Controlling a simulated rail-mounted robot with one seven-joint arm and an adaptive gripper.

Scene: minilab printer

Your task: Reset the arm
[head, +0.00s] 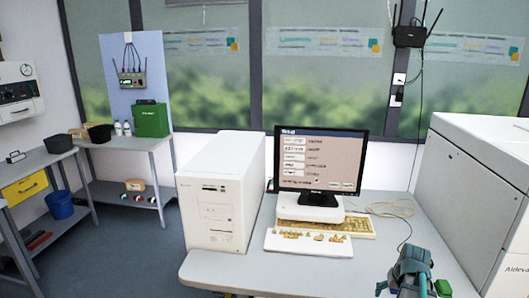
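My gripper (412,283) shows at the bottom right, over the front right part of the grey desk (225,272). It is a dark grey and teal shape, cut off by the lower picture edge. Its fingertips are not clear, so I cannot tell whether it is open or shut. A small green piece (443,288) shows right beside it; I cannot tell whether it is part of the gripper or a separate thing. Most of my arm is out of view.
On the desk stand a white computer tower (215,200), a monitor (320,160), a yellowed keyboard (350,226) and a white panel with tan pieces (308,244). A large white machine (465,190) stands close on the right. Shelves with a green box (151,120) are at left.

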